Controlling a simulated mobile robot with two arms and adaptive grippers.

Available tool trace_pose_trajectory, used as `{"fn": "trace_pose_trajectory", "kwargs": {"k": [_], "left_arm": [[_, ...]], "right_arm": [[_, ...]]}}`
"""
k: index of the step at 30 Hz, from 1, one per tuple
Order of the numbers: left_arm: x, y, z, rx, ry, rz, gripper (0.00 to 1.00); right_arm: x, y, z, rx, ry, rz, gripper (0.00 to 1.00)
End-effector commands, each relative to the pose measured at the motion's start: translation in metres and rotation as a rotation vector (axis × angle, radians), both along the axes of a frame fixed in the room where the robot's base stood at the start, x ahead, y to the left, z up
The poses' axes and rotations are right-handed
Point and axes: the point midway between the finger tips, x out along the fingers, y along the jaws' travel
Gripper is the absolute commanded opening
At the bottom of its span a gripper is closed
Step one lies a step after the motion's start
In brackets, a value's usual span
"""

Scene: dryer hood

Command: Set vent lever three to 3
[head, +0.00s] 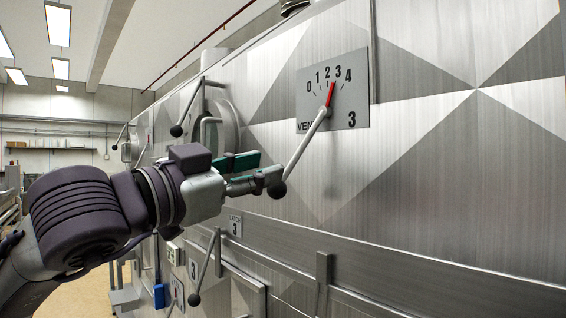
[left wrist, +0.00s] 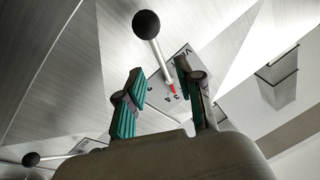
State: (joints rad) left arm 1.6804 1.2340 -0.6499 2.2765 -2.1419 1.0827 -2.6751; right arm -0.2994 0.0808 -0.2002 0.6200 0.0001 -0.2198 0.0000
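The vent lever three (head: 304,146) is a grey rod with a black knob (head: 277,190) at its lower left end. My left gripper (head: 268,168) is beside the lower rod, by the knob. In the left wrist view the gripper (left wrist: 158,69) is open, and the rod (left wrist: 161,60) shows between its fingers, closer to the right one. Contact with the rod is unclear. My right gripper is not in view.
The brushed metal wall (head: 440,170) runs along the right. Another black-knobbed lever (head: 206,265) hangs below my left arm, and another (head: 187,110) stands behind it. A rail with a bracket (head: 324,275) crosses the wall below. The space left of the wall has open floor.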

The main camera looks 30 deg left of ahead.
Motion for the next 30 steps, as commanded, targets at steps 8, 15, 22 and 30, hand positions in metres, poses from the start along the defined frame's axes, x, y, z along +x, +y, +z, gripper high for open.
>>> {"fn": "trace_pose_trajectory", "kwargs": {"k": [8,15,22,30], "left_arm": [[-0.035,0.010,-0.008,0.000,0.001,0.001,0.36],[-0.040,0.011,-0.009,0.000,0.002,-0.001,0.36],[-0.039,0.011,-0.008,0.000,0.001,0.000,0.36],[-0.034,-0.006,-0.019,-0.042,0.042,-0.078,0.36]], "right_arm": [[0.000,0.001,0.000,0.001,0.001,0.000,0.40],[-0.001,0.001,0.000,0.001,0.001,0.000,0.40],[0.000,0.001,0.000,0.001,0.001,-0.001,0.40],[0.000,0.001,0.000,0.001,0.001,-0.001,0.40]]}}
